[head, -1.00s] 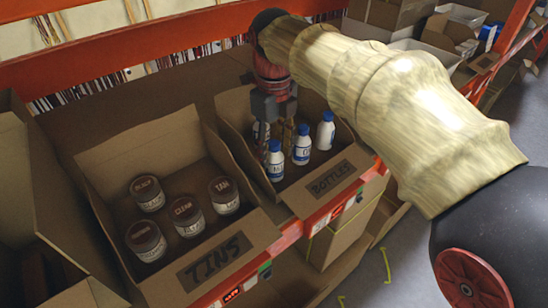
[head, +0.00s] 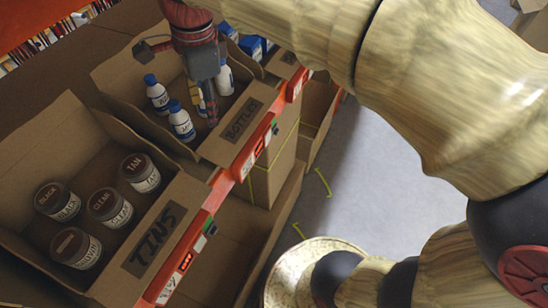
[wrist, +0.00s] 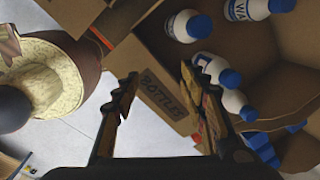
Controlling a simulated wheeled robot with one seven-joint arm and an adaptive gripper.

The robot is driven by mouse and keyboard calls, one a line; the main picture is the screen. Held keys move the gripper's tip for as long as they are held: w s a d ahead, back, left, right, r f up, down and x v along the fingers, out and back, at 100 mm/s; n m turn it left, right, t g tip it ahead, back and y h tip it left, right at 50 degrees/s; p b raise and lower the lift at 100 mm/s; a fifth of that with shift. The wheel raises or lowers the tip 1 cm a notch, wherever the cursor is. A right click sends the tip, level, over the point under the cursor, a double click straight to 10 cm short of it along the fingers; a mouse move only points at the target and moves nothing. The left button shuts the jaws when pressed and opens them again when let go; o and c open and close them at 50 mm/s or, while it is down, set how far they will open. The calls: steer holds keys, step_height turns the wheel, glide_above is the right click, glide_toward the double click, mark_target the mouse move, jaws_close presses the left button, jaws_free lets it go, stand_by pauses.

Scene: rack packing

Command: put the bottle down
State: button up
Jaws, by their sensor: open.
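White bottles with blue caps stand in an open cardboard box labelled BOTTLES (head: 240,121). In the head view, one bottle (head: 157,95) is at the left, another (head: 181,121) is nearer the front, and a third (head: 225,78) is partly behind my gripper (head: 206,112). My gripper points down over the box near its front wall. In the wrist view, the gripper's fingers (wrist: 158,76) are apart with no bottle between them. The box's labelled front panel shows beyond the gap. Several bottles (wrist: 237,103) show to the right, some partly hidden by the right finger.
A box labelled TINS (head: 154,238) holds several dark-lidded tins (head: 140,172) to the left. Another box with blue-and-white items (head: 252,46) stands beyond the bottles. An orange shelf edge (head: 222,190) runs along the box fronts. Grey floor (head: 345,160) is open to the right.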

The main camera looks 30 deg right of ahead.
steer(key=s+d+f+n+t, duration=0.2)
steer(key=s+d+f+n, duration=0.2)
steer(key=s+n, duration=0.3)
steer(key=s+d+f+n+t, duration=0.1)
steer(key=s+d+f+n, duration=0.3)
steer(key=s+n, duration=0.3)
steer(key=f+n, duration=0.1)
steer(key=n, duration=0.3)
steer(key=shift+d+n+t, duration=0.15)
steer(key=shift+n+t, duration=0.15)
steer(key=shift+t, duration=0.1)
steer(key=shift+f, duration=0.1)
step_height(320, 180, down, 14)
steer(key=b, duration=1.4)
